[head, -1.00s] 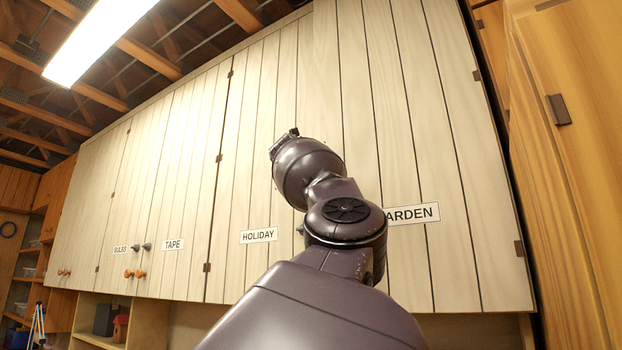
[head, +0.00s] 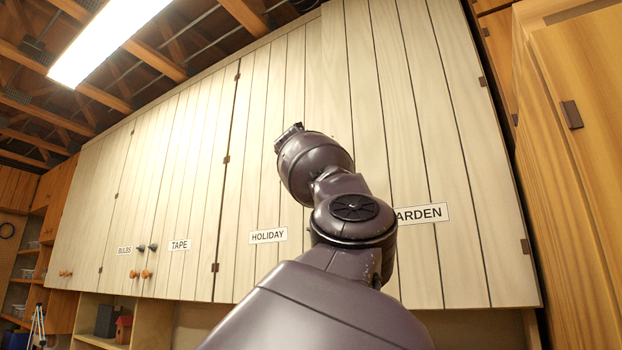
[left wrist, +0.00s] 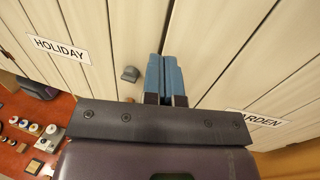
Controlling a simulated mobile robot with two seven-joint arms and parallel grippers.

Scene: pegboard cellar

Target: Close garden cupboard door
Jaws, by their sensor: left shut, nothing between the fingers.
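The garden cupboard door (head: 440,120) is a pale plank door with a GARDEN label (head: 422,214), partly covered by my arm. Its hinges are on the right. Its upper left edge appears to stand slightly proud of the holiday door (head: 262,150), so it looks nearly flush; the exact gap is unclear. In the left wrist view my left gripper (left wrist: 165,75) has its blue fingers shut and empty, in front of the doors between the HOLIDAY label (left wrist: 60,48) and the GARDEN label (left wrist: 258,119). I cannot tell whether they touch. My right gripper is not in view.
A grey knob (left wrist: 130,74) is just left of the fingers. An orange wooden cabinet (head: 575,130) stands close on the right. Further closed-looking doors with a TAPE label (head: 179,245) run left. An open shelf (head: 150,325) is below.

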